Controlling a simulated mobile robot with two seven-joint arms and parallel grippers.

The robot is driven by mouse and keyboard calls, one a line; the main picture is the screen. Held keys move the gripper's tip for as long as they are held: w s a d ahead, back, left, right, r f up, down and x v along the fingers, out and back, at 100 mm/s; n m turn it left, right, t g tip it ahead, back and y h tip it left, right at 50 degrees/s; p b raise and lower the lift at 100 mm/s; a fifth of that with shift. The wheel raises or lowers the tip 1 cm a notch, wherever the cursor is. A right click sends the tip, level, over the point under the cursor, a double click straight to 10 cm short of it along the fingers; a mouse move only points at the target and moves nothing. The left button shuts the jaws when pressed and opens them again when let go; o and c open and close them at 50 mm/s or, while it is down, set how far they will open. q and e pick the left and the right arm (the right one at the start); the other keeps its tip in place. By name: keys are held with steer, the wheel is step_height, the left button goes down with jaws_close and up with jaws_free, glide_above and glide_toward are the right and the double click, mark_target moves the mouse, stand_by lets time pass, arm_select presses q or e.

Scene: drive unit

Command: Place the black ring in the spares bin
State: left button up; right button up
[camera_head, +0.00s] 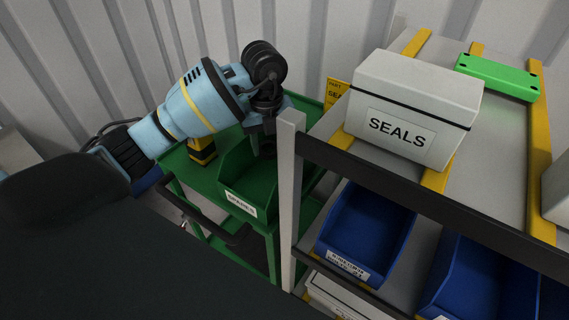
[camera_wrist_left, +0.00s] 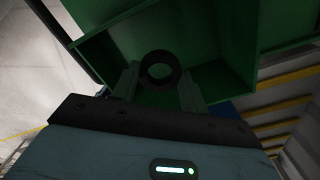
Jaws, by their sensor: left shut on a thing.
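My left gripper (camera_head: 266,142) points down above the green spares bin (camera_head: 238,183), which has a white SPARES label on its front. In the left wrist view the black ring (camera_wrist_left: 160,86) sits between the two fingers of my left gripper, which is shut on it. The ring appears over the bin's green interior (camera_wrist_left: 205,48). In the head view the ring cannot be told apart from the dark gripper parts. How far the ring is above the bin floor is unclear. My right gripper is not in view.
The bin stands on a green cart (camera_head: 188,170) with a yellow and black item (camera_head: 202,150) beside it. A grey rack post (camera_head: 289,190) stands close on the right. The rack holds a white SEALS box (camera_head: 405,90), a green block (camera_head: 497,77) and blue bins (camera_head: 365,232).

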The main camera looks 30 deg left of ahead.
arm_select(q)
steer(key=shift+d+r, duration=0.1)
steer(key=shift+r, duration=0.05)
steer(key=shift+s, duration=0.1)
steer(key=shift+f, duration=0.3)
glide_above(271, 180)
step_height(271, 180, down, 5)
steer(key=shift+f, duration=0.35)
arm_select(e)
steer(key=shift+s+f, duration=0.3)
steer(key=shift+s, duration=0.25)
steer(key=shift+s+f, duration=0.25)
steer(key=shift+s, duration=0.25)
arm_select(q)
steer(key=shift+f, duration=1.8)
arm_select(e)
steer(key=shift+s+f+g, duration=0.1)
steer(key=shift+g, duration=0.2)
arm_select(q)
steer(key=shift+f, duration=0.1)
steer(key=o, duration=1)
